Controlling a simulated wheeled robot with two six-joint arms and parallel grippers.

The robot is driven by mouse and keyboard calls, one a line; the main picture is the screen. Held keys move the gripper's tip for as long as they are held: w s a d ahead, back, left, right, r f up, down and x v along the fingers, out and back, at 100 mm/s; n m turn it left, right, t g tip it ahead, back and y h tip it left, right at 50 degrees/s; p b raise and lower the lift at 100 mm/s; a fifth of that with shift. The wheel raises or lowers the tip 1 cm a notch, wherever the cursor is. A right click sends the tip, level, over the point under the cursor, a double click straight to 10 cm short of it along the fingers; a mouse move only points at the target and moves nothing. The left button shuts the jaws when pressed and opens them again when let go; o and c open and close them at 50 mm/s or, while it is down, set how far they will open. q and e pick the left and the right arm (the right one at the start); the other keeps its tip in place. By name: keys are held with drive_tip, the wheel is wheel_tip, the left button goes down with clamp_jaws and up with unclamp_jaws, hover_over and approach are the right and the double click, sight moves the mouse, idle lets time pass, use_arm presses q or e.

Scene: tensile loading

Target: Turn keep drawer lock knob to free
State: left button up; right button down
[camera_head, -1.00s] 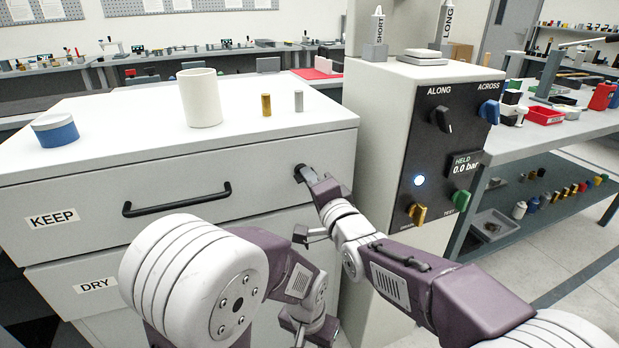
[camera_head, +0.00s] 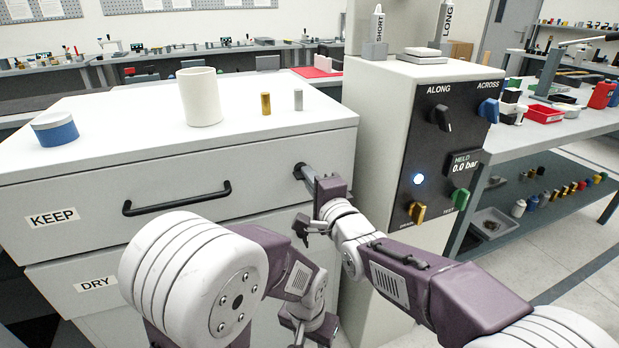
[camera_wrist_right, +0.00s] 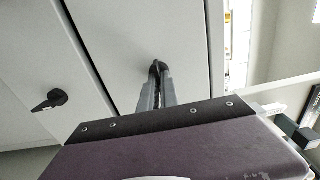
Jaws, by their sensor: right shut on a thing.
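The KEEP drawer (camera_head: 90,196) is the upper drawer of the white cabinet and looks closed. Its dark lock knob (camera_head: 298,171) is at the right end of the front, mostly covered by my right fingers. My right gripper (camera_head: 304,174) is shut on the knob, its fingers reaching straight at the drawer face. In the right wrist view the knob (camera_wrist_right: 158,67) shows between the tips of the right gripper (camera_wrist_right: 157,76). The knob's exact angle is hidden by the fingers. My left gripper (camera_head: 308,326) hangs low before the cabinet; its fingers are unclear.
A black bar handle (camera_head: 178,200) crosses the KEEP front. The DRY drawer (camera_head: 75,300) is below. A white cup (camera_head: 200,98), a blue-and-white round container (camera_head: 55,129) and two small cylinders stand on top. The control panel (camera_head: 436,160) stands close right of my right gripper.

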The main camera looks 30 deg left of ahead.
drive_tip(key=shift+f, duration=0.1)
drive_tip(key=c, duration=1.6)
unclamp_jaws()
drive_tip(key=b+v, duration=0.4)
drive_tip(key=v, duration=0.5)
drive_tip(key=shift+b, duration=0.3)
